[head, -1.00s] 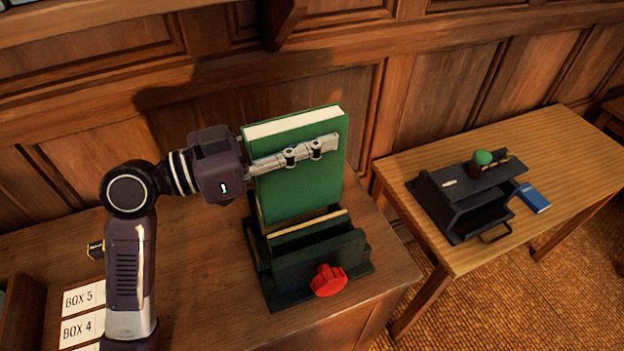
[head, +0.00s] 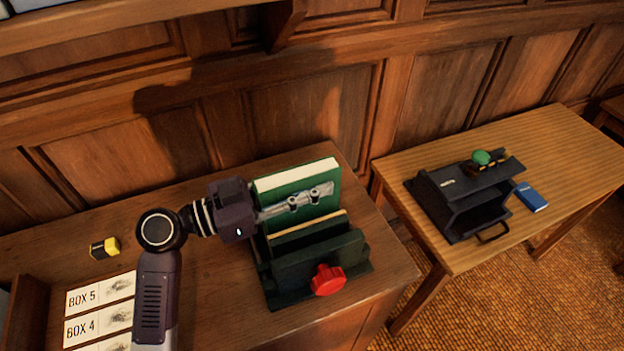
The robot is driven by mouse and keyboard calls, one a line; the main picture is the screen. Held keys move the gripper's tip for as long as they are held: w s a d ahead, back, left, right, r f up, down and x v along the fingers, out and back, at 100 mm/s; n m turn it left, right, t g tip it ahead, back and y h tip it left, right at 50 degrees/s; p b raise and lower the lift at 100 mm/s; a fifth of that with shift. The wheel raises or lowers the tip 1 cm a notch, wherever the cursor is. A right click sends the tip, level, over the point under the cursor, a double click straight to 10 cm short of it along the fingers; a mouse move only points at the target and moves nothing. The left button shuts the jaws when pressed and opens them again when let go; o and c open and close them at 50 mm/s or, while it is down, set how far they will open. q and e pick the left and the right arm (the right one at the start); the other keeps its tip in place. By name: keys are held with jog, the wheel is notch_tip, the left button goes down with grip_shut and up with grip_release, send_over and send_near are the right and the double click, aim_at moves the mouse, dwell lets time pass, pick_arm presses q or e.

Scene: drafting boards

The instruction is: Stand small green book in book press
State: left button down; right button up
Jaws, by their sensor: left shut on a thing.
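The green book (head: 322,177) with cream page edges stands upright in the dark green book press (head: 316,262), behind the press's front plate. Its lower part is hidden by the press. The press has a red knob (head: 328,280) at its front. My left gripper (head: 322,193) is shut on the green book, with a finger lying across its front cover near the top. The finger behind the book is hidden. My right gripper is not in view.
Cards marked BOX 5 (head: 82,297) and BOX 4 (head: 80,329) lie at the left, with a small yellow and black object (head: 104,248) behind. A side table (head: 552,150) at right holds a black organiser (head: 448,208) and a blue book (head: 532,197). A panelled wall stands behind.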

aim_at(257, 200)
pick_arm(q)
jog(key=shift+r, duration=0.1)
jog(key=c, duration=1.6)
grip_release()
jog(key=shift+s+a+f+b, duration=0.1)
jog(key=shift+a+f+b, duration=0.15)
jog(key=shift+a+b, duration=0.1)
jog(key=b+v, duration=0.2)
jog(key=v, duration=0.3)
jog(key=b+v, duration=0.2)
jog(key=v, duration=0.4)
jog(key=shift+s+a+r+b, duration=0.15)
jog(key=shift+r+b, duration=0.05)
jog(key=shift+b, duration=0.2)
